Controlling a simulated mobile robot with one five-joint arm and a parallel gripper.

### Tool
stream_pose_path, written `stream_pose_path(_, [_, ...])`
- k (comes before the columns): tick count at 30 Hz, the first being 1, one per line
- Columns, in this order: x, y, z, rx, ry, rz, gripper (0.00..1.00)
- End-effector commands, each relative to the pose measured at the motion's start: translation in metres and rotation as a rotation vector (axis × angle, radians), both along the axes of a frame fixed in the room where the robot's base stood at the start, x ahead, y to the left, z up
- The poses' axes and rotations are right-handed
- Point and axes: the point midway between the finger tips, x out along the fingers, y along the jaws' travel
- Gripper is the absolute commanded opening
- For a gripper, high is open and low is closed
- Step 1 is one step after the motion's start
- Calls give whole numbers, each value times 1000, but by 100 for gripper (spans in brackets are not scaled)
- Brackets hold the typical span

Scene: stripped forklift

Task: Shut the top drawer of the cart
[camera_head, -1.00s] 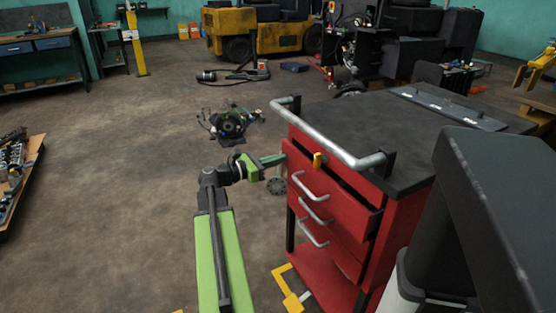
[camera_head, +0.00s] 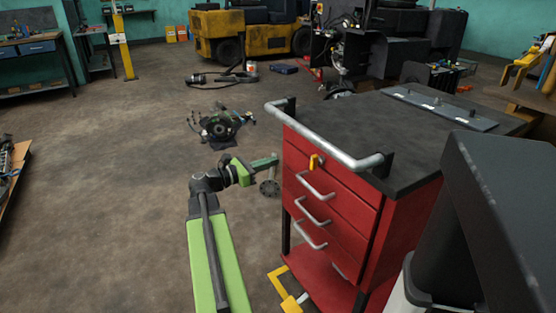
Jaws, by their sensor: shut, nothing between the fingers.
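The red cart (camera_head: 405,235) stands right of centre, with a dark top and a grey rail along its front edge. Its top drawer (camera_head: 345,180) sits in line with the red body, and no dark gap shows above its front. Several silver bar handles (camera_head: 318,188) run down the front. My gripper (camera_head: 274,160) is shut and empty, at the left edge of the cart front, about level with the upper drawer. I cannot tell whether it touches the cart.
A dark slanted block (camera_head: 505,210) fills the lower right. A green and black machine part (camera_head: 220,125) lies on the floor beyond my arm. A yellow forklift (camera_head: 240,35) stands at the back. The floor to the left is mostly clear.

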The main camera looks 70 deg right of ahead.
Motion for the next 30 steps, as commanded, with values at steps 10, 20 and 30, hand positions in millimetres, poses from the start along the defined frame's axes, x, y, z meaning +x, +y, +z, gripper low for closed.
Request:
stream_pose_path(10, [57, 59, 0, 0, -1, 4, 0])
stream_pose_path(20, [66, 69, -1, 1, -2, 2, 0])
stream_pose_path(30, [136, 102, -1, 1, -2, 127, 0])
